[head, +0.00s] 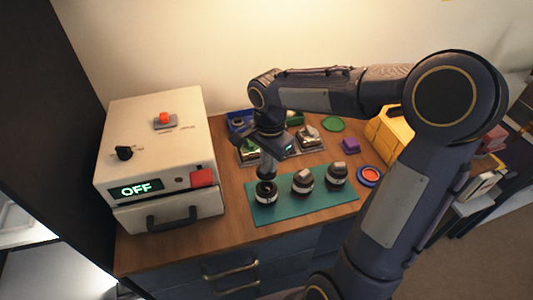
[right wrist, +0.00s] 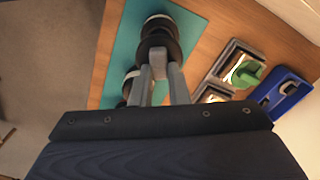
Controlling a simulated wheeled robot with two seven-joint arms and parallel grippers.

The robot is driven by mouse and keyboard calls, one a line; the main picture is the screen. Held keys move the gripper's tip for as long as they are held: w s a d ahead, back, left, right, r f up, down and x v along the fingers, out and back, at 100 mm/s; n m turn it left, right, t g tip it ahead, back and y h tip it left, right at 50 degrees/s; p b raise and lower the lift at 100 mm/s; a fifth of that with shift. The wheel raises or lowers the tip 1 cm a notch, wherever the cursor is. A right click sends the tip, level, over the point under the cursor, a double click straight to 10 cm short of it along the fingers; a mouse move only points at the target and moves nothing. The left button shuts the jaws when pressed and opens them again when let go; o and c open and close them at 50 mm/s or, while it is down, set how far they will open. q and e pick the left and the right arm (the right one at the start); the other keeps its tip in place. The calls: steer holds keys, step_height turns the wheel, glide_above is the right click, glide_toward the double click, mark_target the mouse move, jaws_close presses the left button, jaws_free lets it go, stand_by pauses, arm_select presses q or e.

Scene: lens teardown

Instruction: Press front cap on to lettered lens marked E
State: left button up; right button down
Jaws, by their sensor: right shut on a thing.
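Three lenses stand upright in a row on a teal mat (head: 290,213): a left lens (head: 266,197), a middle lens (head: 302,184) and a right lens (head: 337,175). Their letters are too small to read. My right gripper (head: 267,175) points down over the left lens. In the right wrist view its fingers (right wrist: 162,72) are shut on a dark round piece, which looks like the front cap (right wrist: 160,46). The cap is at the top of the left lens (right wrist: 157,22); I cannot tell whether it is fully seated. My left gripper is not in view.
A white machine (head: 155,150) reading OFF stands close on the left. Behind the mat are metal trays (head: 310,138) and a blue bin (right wrist: 283,97). A purple block (head: 350,146), a green disc (head: 333,124), a red and blue dish (head: 370,176) and a yellow box (head: 390,135) lie right.

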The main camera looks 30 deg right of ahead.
steer(key=shift+f+b, duration=2.1)
steer(key=shift+f, duration=0.75)
steer(key=shift+f+b, duration=0.15)
steer(key=shift+b, duration=0.2)
steer(key=c, duration=0.8)
jaws_free()
steer(key=shift+c, duration=0.2)
steer(key=shift+r+p, duration=2.75)
steer(key=shift+r, duration=0.8)
